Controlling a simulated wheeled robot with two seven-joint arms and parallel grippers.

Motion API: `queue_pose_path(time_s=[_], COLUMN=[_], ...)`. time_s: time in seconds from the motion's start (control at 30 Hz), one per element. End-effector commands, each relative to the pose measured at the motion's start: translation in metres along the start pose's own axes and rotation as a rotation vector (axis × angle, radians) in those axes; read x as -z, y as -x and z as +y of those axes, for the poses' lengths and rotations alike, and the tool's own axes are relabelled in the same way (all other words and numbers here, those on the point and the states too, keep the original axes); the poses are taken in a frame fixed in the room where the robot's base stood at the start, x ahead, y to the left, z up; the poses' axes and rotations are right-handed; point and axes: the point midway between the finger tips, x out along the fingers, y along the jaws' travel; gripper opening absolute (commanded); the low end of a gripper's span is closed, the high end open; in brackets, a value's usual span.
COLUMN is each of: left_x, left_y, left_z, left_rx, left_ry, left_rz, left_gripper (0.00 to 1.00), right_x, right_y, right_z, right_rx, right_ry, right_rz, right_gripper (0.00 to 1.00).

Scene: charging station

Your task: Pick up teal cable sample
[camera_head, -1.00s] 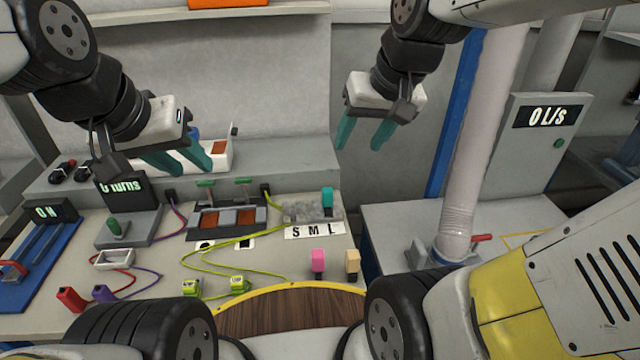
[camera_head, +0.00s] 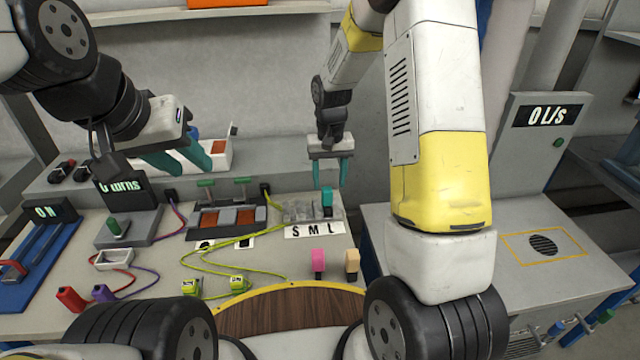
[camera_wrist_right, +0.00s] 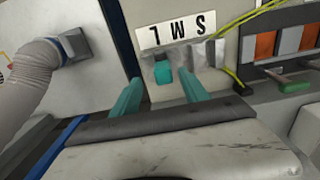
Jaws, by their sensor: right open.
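The teal cable sample (camera_head: 327,197) stands upright in the grey holder (camera_head: 298,211) behind the S M L label, at its right end by the L. It also shows in the right wrist view (camera_wrist_right: 163,74), just beyond and between my fingertips. My right gripper (camera_head: 330,184) is open, its teal fingers pointing down over the sample, with no contact that I can make out. In the right wrist view its fingers (camera_wrist_right: 160,88) are spread and empty. My left gripper (camera_head: 184,168) is open and empty above the back left of the bench.
A pink sample (camera_head: 318,262) and a tan sample (camera_head: 352,262) stand at the bench's front right. Yellow-green cables (camera_head: 215,262) cross the bench middle. A terminal block (camera_head: 228,218) sits left of the holder. A grey ledge (camera_head: 300,165) rises behind it.

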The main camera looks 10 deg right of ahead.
Motion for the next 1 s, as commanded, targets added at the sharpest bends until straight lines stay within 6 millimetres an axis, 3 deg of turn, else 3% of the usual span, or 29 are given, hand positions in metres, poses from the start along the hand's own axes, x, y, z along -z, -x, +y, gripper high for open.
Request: queue_pose_path(time_s=[0.4,0.73,1.0], left_x=[0.0,0.0,0.0], left_y=[0.0,0.0,0.0], left_z=[0.0,0.0,0.0], left_rx=[0.0,0.0,0.0], left_ry=[0.0,0.0,0.0], left_rz=[0.0,0.0,0.0], left_gripper=[0.36,0.36,0.36], right_x=[0.005,0.005,0.005], right_y=[-0.056,-0.062,-0.062], right_z=[-0.005,-0.005,-0.005], right_rx=[0.001,0.001,0.001], right_ry=[-0.001,-0.001,-0.001], right_rz=[-0.002,0.001,0.001], right_gripper=[0.53,0.53,0.0])
